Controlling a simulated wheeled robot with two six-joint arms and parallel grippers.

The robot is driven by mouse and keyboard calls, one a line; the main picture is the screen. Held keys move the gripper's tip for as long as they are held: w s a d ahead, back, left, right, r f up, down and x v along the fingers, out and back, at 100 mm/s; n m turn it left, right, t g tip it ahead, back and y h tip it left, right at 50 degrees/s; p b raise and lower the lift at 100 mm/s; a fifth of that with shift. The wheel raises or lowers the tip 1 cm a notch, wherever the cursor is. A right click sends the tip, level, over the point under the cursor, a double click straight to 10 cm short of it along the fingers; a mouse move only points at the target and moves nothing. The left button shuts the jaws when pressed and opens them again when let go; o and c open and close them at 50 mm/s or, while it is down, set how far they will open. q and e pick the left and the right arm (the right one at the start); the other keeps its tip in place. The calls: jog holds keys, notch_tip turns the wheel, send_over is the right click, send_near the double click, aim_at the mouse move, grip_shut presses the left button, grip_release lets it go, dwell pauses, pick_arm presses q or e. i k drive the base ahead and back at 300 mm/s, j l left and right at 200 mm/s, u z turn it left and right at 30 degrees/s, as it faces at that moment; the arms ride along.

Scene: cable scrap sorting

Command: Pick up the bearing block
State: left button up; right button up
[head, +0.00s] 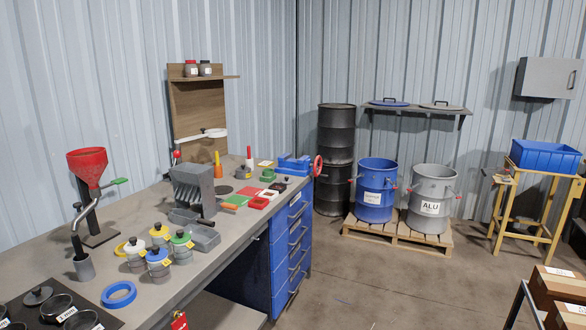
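I cannot tell for certain which item is the bearing block. Among the small parts on the workbench (150,280) are a small dark grey block (241,173) and a small green piece (268,175) with a rounded top. Both sit toward the far end of the bench and are too small to make out in detail. Neither of my grippers shows in the head view.
A grey slotted machine (194,189), a red funnel (87,165) on a stand and several lidded pots, one yellow-topped (160,234), crowd the bench. A blue vise (294,163) is at its far end.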

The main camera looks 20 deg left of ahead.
aim_at(269, 175)
jog(key=i+u, duration=0.2)
jog(key=i, duration=1.55)
jog(key=i+z, duration=0.15)
jog(key=i, duration=1.55)
